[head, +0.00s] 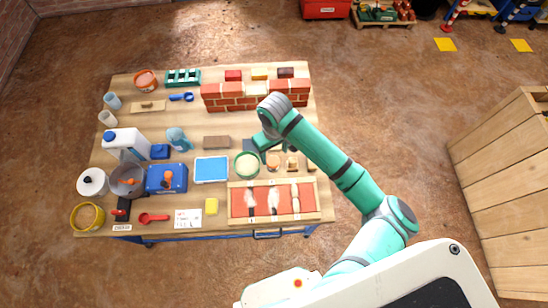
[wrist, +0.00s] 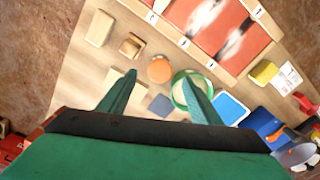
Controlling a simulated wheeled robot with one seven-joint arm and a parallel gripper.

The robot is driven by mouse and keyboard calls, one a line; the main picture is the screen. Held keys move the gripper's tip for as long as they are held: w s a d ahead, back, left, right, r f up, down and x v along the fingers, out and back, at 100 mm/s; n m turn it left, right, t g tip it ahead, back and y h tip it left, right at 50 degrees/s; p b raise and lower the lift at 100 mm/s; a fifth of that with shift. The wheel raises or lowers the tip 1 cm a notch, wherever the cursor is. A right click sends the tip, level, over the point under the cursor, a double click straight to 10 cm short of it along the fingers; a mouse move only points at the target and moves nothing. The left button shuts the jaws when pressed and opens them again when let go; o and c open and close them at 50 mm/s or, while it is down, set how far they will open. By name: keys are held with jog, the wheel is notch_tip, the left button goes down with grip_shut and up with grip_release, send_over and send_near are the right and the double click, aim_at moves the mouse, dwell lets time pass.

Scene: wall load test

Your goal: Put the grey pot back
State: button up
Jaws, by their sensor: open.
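A grey round pot (head: 127,181) stands at the left end of the table, between a white lidded pot and a blue box. Something brownish shows inside it. A grey rounded shape at the lower right edge of the wrist view may be this pot, partly cut off. My gripper (head: 266,148) is over the middle of the table, well right of the pot. In the wrist view my gripper (wrist: 160,76) has its two fingers spread with nothing held between them. A green-rimmed round dish (wrist: 190,90) and an orange disc (wrist: 160,69) lie below it.
A low brick wall (head: 245,97) stands at the table's back right. A red board (head: 272,201) in a wooden frame lies in front. A white and blue jug (head: 126,143) stands behind the pot. A wooden crate (head: 510,185) is at far right.

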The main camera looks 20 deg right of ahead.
notch_tip(320, 180, up, 2)
jog(key=shift+r, duration=0.1)
dwell(0.6)
